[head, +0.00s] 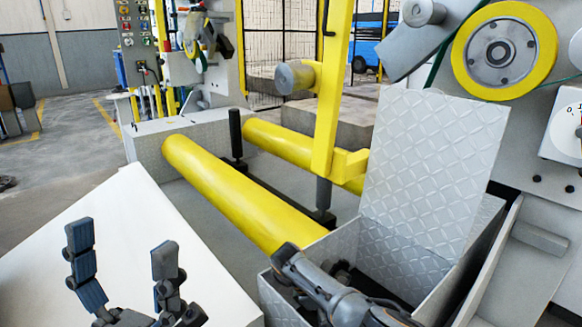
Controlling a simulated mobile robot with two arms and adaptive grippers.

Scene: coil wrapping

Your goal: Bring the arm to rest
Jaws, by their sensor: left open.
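My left gripper (124,248) is at the lower left, in front of a white flat surface. Its two dark segmented fingers point up and stand wide apart, with nothing between them. My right gripper (312,280) is at the bottom centre, in and over the opening of a grey metal box (420,185) with its diamond-plate lid raised. Dark parts of it overlap the box's near left wall. Its fingertips are hard to make out, and I cannot see whether it holds anything.
The white flat surface (150,225) fills the lower left. Two yellow rollers (225,190) lie beyond it, with a yellow upright post (333,85) beside them. A yellow-rimmed wheel (504,50) is at the upper right. Open floor (60,160) shows at the left.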

